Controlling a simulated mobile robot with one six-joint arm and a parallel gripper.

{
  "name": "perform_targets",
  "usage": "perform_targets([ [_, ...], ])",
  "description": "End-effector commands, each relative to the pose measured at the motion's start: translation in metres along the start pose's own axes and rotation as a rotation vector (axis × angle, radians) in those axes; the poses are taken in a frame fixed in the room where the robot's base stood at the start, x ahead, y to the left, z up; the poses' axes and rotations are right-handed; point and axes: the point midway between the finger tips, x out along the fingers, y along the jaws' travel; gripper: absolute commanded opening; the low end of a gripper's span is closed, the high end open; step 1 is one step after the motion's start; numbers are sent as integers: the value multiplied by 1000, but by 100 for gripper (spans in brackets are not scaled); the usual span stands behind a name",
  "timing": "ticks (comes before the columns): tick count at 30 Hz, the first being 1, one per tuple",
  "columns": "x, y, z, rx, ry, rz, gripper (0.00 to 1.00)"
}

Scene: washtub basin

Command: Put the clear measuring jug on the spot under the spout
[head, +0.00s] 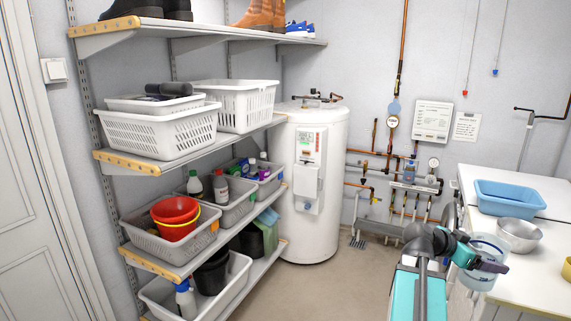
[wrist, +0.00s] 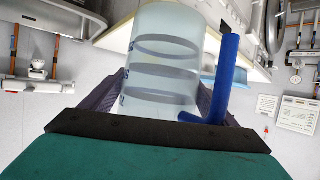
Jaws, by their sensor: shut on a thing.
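The clear measuring jug (head: 485,248) is in my gripper (head: 490,266), at the right of the head view, in front of the white worktop. In the wrist view the jug (wrist: 163,62) fills the middle, pale and see-through with dark ring lines. Its blue handle (wrist: 228,75) is on the right. The dark fingers of my gripper (wrist: 160,105) are on both sides of the jug and shut on it. I cannot make out the spout or the spot under it for certain.
A blue tub (head: 508,198) and a metal bowl (head: 518,236) stand on the white worktop (head: 540,262), close to the jug. A white water heater (head: 312,225) stands at the back. Shelves with baskets (head: 160,132) line the left. Floor between is clear.

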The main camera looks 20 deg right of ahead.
Motion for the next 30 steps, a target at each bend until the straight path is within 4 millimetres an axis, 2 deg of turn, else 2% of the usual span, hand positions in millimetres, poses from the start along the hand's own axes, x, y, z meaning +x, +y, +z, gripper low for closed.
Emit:
perform_targets([
  [3,-22,-24,6,-18,2,-45,56],
  [14,-91,-89,31,-74,6,-180,56],
  [23,-154,-139,60,-127,10,-306,56],
  [30,-210,-176,88,-178,14,-430,56],
])
